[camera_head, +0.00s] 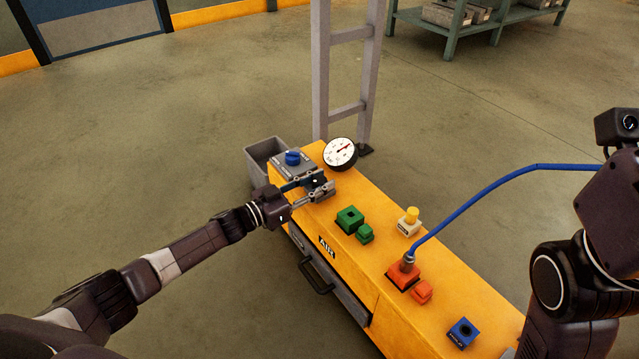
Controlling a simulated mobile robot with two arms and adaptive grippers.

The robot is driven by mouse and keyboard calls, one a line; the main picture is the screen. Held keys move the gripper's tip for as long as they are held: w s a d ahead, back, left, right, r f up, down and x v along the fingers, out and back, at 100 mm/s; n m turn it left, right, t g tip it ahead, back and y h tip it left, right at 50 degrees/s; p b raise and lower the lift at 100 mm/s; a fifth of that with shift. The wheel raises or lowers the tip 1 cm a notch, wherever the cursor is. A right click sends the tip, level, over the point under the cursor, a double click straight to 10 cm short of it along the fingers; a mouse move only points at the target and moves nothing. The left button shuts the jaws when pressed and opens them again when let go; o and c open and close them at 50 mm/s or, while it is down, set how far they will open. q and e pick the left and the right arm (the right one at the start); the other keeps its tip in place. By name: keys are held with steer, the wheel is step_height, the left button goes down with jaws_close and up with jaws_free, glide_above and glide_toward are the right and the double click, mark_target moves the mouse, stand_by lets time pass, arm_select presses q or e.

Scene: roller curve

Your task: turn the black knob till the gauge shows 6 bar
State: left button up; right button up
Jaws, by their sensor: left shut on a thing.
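The black knob (317,178) sits on the yellow cabinet top near its far end, on a small grey plate. My left gripper (312,190) is shut on it, and the fingers hide much of the knob. The round white gauge (340,153) stands just behind and to the right of the knob. Its red needle points to the right and slightly up; the numbers are too small to read. My right arm is at the right edge, but its gripper does not show.
A blue knob (292,157) on a grey box is left of the gauge. Green blocks (349,219), a yellow button (412,214), orange blocks (403,277) and a blue socket (463,333) stand along the cabinet (380,240). A blue cable (480,184) arches rightward.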

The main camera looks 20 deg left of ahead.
stand_by(0.4)
arm_select(q)
steer(key=o, duration=1.2)
steer(key=v, duration=1.2)
steer(key=shift+w+a, duration=0.1)
